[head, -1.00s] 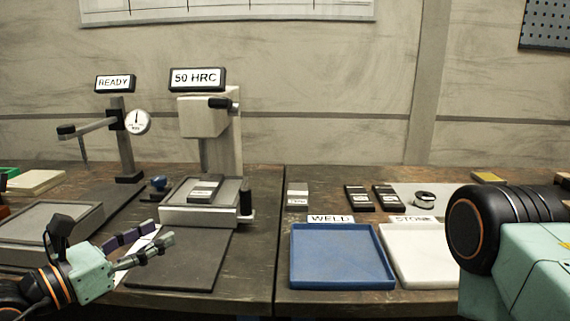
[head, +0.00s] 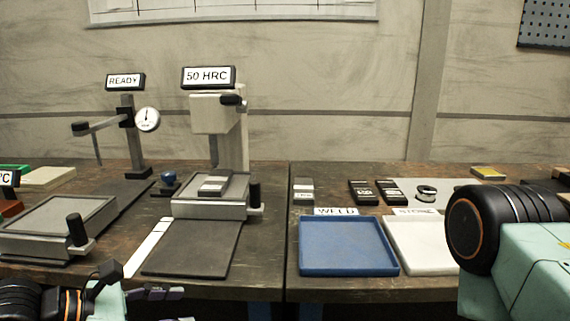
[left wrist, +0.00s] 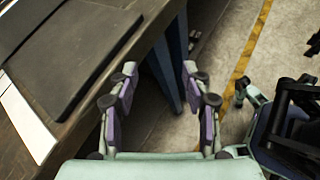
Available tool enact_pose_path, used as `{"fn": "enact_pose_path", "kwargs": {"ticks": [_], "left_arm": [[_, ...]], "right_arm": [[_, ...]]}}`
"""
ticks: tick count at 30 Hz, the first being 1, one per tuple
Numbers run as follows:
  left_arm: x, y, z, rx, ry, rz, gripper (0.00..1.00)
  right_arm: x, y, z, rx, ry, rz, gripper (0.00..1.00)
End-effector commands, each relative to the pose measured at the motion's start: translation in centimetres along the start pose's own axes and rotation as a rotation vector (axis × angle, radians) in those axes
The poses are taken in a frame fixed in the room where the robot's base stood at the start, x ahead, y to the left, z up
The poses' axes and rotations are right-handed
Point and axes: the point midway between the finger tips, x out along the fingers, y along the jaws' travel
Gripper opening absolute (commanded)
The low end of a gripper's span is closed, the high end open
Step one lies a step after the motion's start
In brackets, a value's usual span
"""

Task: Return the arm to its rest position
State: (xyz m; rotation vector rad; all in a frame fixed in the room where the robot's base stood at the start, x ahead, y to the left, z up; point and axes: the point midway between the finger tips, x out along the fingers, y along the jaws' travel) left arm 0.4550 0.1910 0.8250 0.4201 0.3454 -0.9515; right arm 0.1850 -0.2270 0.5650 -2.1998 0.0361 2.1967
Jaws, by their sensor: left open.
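The stand with the dial gauge and a READY sign has a grey swing arm (head: 97,125) that points left, with a thin probe hanging from its end. The hardness tester (head: 216,112) with the 50 HRC sign stands to its right, a grey block (head: 213,184) on its table. My left gripper (head: 172,300) is low at the bottom edge of the head view, partly cut off. In the left wrist view my left gripper (left wrist: 158,82) is open and empty, its fingers over the bench's front edge and the floor. My right gripper is out of view; only the right arm shows.
A blue tray (head: 348,247) and a white tray (head: 420,243) sit on the right bench, with several small blocks behind. A grey platform (head: 58,222) with a black-knobbed lever (head: 77,230) is at left. A dark mat (head: 192,250) lies before the tester.

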Motion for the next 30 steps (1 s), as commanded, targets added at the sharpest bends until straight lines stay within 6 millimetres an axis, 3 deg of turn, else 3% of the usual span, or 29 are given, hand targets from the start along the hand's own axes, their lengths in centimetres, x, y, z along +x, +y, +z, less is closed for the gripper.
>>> {"fn": "enact_pose_path", "kwargs": {"ticks": [3, 6, 12, 15, 20, 24, 27, 30], "left_arm": [[0.0, -3.7, -4.7, 0.177, 0.205, -0.141, 0.48], [-0.9, -6.2, -9.3, 0.356, 0.388, -0.261, 0.48], [-3.8, -8.7, -17.0, 0.760, 0.689, -0.474, 0.48], [-4.8, -9.3, -19.6, 0.994, 0.782, -0.577, 0.48], [-4.7, -11.1, -22.0, 1.389, 0.806, -0.737, 0.48], [-3.6, -16.2, -23.4, 1.681, 0.661, -0.903, 0.48], [-3.9, -20.9, -24.6, 1.757, 0.532, -1.037, 0.48], [-4.8, -23.8, -25.7, 1.757, 0.481, -1.129, 0.48]], "right_arm": [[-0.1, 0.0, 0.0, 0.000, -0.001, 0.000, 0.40], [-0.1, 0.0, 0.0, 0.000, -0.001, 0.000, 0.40], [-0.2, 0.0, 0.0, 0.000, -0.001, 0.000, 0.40], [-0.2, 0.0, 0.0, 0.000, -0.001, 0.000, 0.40], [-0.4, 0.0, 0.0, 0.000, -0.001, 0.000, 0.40], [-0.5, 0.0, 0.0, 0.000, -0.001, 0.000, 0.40], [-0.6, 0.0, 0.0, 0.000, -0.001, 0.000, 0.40], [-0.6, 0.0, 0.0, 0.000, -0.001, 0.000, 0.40]]}}
